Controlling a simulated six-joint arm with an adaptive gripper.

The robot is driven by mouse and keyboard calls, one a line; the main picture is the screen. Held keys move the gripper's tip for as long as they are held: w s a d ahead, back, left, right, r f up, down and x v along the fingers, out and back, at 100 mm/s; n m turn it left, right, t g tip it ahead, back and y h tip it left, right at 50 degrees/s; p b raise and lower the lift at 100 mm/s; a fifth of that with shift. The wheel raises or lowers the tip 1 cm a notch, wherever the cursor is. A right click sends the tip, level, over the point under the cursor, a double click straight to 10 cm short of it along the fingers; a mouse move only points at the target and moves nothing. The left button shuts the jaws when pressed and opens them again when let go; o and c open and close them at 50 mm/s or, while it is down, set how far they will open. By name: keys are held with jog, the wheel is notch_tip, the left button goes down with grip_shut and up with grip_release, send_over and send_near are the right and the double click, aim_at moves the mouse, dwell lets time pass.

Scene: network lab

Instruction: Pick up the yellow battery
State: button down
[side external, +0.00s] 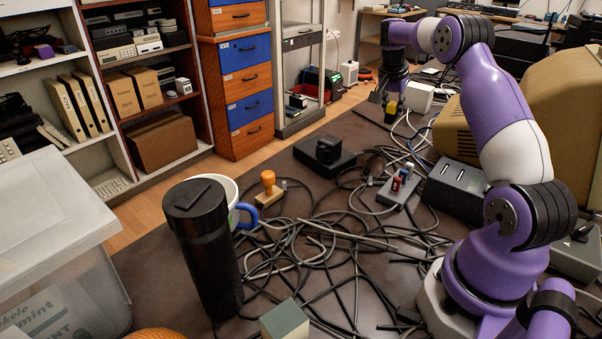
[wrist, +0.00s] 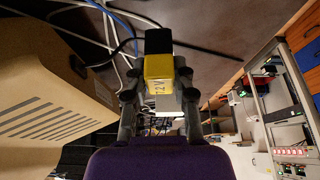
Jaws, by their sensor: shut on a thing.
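The yellow battery (wrist: 158,68) has a yellow end with dark print on it and a black far part. In the wrist view it sits between the two fingers of my gripper (wrist: 159,98), which is shut on it. In the side external view my gripper (side external: 393,98) is at the far end of the table, pointing down. The yellow of the battery (side external: 391,107) shows as a small patch at the fingertips. I cannot tell whether the battery touches the table there.
A white box (side external: 418,97) stands just right of my gripper, and a large beige monitor (side external: 560,100) farther right. Tangled cables (side external: 320,240) cover the middle of the table. A black tumbler (side external: 205,250), a mug (side external: 245,215) and an orange-knobbed stamp (side external: 268,186) stand nearer the camera.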

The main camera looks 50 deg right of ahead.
jog(key=w+a+r, duration=0.2)
jog(key=a+r, duration=0.1)
jog(key=a, duration=0.2)
jog(key=shift+r, duration=0.15)
jog(key=shift+w, duration=0.1)
